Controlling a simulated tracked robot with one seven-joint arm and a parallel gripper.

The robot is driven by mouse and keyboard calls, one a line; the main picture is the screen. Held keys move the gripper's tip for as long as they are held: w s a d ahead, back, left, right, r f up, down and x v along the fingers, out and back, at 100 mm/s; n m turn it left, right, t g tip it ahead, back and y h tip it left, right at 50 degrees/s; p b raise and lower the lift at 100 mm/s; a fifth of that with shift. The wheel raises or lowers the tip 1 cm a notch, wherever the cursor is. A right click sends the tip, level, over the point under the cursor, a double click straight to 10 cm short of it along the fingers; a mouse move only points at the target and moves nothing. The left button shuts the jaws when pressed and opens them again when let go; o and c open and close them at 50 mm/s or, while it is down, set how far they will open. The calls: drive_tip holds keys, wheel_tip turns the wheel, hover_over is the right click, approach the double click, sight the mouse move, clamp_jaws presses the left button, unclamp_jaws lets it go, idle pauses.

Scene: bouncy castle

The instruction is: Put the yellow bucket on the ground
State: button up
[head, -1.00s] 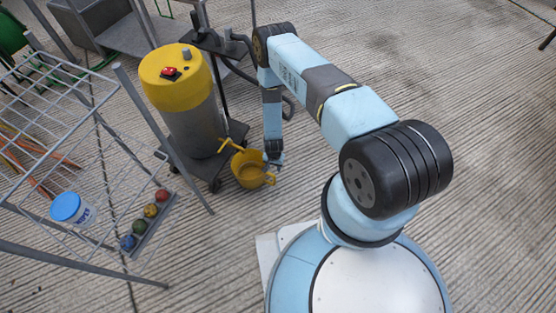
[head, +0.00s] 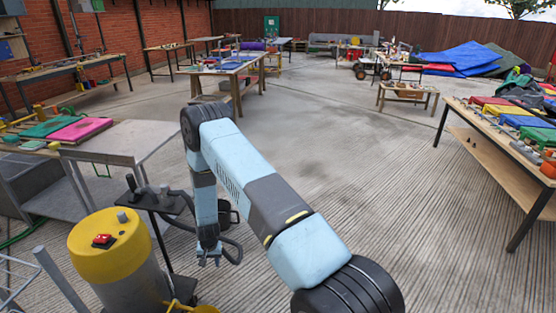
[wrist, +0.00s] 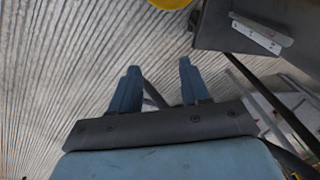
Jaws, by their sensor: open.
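The yellow bucket (head: 206,310) is mostly cut off at the bottom edge of the head view, beside the yellow-topped machine. Whether it rests on the ground cannot be seen there. A yellow rounded piece, likely the bucket (wrist: 170,3), shows at the top edge of the wrist view, next to a dark platform. My gripper (head: 209,262) hangs pointing down, above and apart from the bucket in the head view. In the wrist view my gripper (wrist: 157,82) has its two fingers spread with nothing between them.
The grey machine with yellow top (head: 110,245) stands on a wheeled cart at lower left. A metal table (head: 130,140) is behind it. A wooden table (head: 505,150) with colourful items stands at right. The concrete ground (head: 340,150) in the middle is clear.

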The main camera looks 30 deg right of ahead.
drive_tip(key=w+d+r+n+t, duration=0.1)
drive_tip(key=d+r, duration=0.1)
drive_tip(key=r, duration=1.6)
drive_tip(key=d+r+n+t, duration=0.1)
drive_tip(key=d+r, duration=0.1)
drive_tip(key=r, duration=1.5)
drive_tip(key=s+d+f+v, duration=0.1)
drive_tip(key=s+v, duration=0.1)
drive_tip(key=v, duration=0.8)
drive_tip(key=s+d+v, duration=0.1)
drive_tip(key=s+v, duration=0.1)
drive_tip(key=v, duration=0.8)
drive_tip(key=s+d+r, duration=0.1)
drive_tip(key=s+r, duration=0.3)
drive_tip(key=s, duration=0.5)
drive_tip(key=s+d+r+n+t, duration=0.1)
drive_tip(key=s+r, duration=0.3)
drive_tip(key=s, duration=0.5)
drive_tip(key=s+d+r+n+t, duration=0.1)
drive_tip(key=s+d+r, duration=0.2)
drive_tip(key=s, duration=0.6)
drive_tip(key=shift+s+r+h, duration=0.4)
drive_tip(key=shift+r, duration=0.55)
